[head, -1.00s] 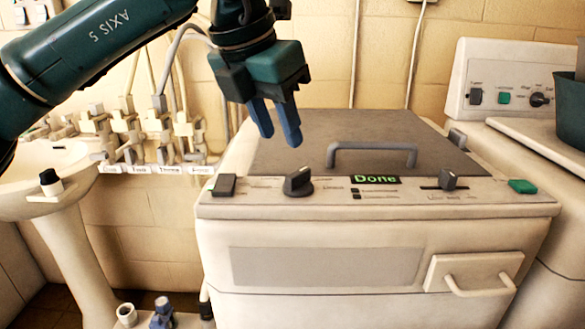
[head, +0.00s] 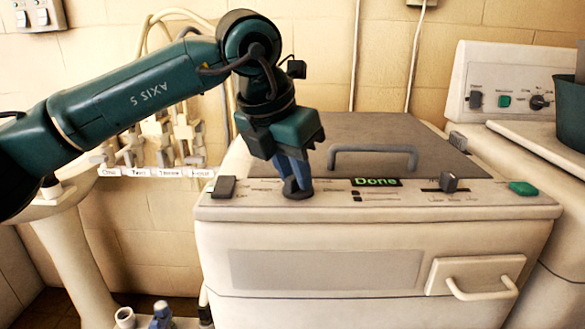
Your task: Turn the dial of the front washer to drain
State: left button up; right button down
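The front washer (head: 325,270) is a cream top-loader with a grey lid and a control strip along its front top edge. Its dark round dial (head: 299,195) is on the left part of that strip. My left gripper (head: 293,183) points down with its blue fingertips at the dial, partly covering it. The fingers appear to be on either side of the dial's grip, but I cannot tell whether they press on it. The dial's pointer and the small labels around it are hidden or too small to read. My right gripper is out of view.
A display reading "Done" (head: 376,182), a slider knob (head: 448,181), a green button (head: 523,188) and a dark switch (head: 224,187) share the strip. The lid handle (head: 372,153) stands up behind. A second machine (head: 505,75) is at right, taps (head: 160,145) at left.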

pick_arm(q)
grip_shut()
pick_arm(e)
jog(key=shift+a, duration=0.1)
pick_arm(q)
jog(key=shift+w+r+m+g+p, duration=0.1)
jog(key=shift+m+g+p, duration=0.2)
jog(key=shift+m, duration=0.4)
jog(key=shift+w+a+m+g+h+p, duration=0.15)
jog(key=shift+m+g+h+p, duration=0.3)
jog(key=shift+m, duration=0.75)
jog(key=m+p, duration=0.2)
jog(key=shift+w+m+g+h, duration=0.1)
jog(key=shift+m+g+h, duration=0.15)
jog(key=shift+m+g, duration=0.1)
jog(key=shift+m+g+p, duration=0.3)
jog(key=shift+m+p, duration=0.1)
jog(key=shift+m, duration=0.35)
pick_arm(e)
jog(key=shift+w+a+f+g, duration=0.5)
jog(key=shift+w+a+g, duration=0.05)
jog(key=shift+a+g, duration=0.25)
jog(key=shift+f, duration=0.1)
